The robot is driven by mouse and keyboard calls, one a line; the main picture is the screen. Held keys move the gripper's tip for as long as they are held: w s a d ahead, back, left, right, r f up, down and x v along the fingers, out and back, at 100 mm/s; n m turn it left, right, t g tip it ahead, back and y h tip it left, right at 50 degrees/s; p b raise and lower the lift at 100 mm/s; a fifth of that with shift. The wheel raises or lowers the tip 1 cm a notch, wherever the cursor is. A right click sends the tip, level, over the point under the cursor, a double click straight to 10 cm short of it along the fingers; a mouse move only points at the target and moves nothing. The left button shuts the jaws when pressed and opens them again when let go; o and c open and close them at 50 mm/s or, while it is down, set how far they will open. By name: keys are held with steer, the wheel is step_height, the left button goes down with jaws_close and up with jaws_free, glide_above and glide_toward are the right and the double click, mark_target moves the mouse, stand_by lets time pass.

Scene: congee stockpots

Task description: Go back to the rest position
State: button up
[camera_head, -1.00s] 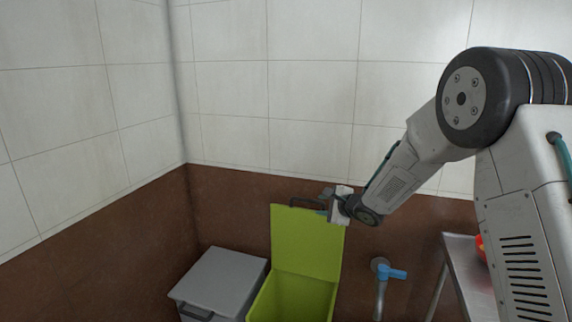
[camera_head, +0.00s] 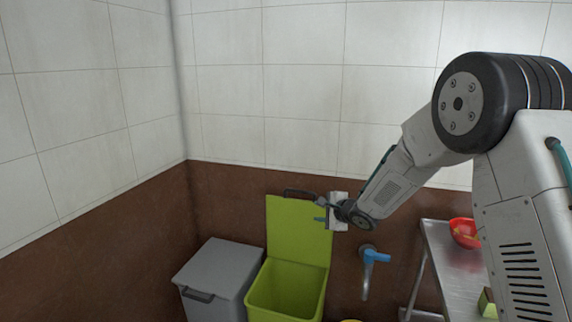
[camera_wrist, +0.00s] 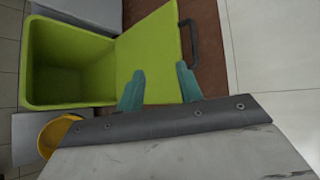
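My gripper (camera_head: 322,208) is at the end of my raised arm, in front of the upright lid of the green bin. In the wrist view its two teal fingers (camera_wrist: 159,88) are spread apart with nothing between them. The green bin (camera_head: 284,290) stands open, and its lid (camera_head: 298,232) is tilted up against the brown wall. The bin also shows in the wrist view (camera_wrist: 70,66), looking empty inside. I cannot tell whether the fingers touch the lid.
A grey closed bin (camera_head: 220,278) stands left of the green one. A blue-handled tap (camera_head: 375,256) is on the wall. At right is a metal table (camera_head: 440,262) with a red bowl (camera_head: 464,232). A yellow container (camera_wrist: 55,132) shows beside the green bin.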

steer(key=s+d+f+n+g+h, duration=0.2)
steer(key=s+d+f+n+h, duration=0.2)
steer(key=d+f, duration=0.15)
steer(key=s+d+r+n+g+h, duration=0.4)
steer(key=s+d, duration=0.3)
steer(key=s, duration=0.4)
steer(key=s+d+r+n+g, duration=0.1)
steer(key=s+r, duration=0.4)
steer(key=s, duration=0.8)
steer(key=s+r+n+g+y, duration=0.1)
steer(key=s+r+n, duration=0.3)
steer(key=s, duration=0.8)
steer(key=s+d+r+n+g, duration=0.1)
steer(key=s+r+n, duration=0.1)
steer(key=s+r, duration=0.5)
steer(key=shift+s+d, duration=0.35)
steer(key=shift+s, duration=2.95)
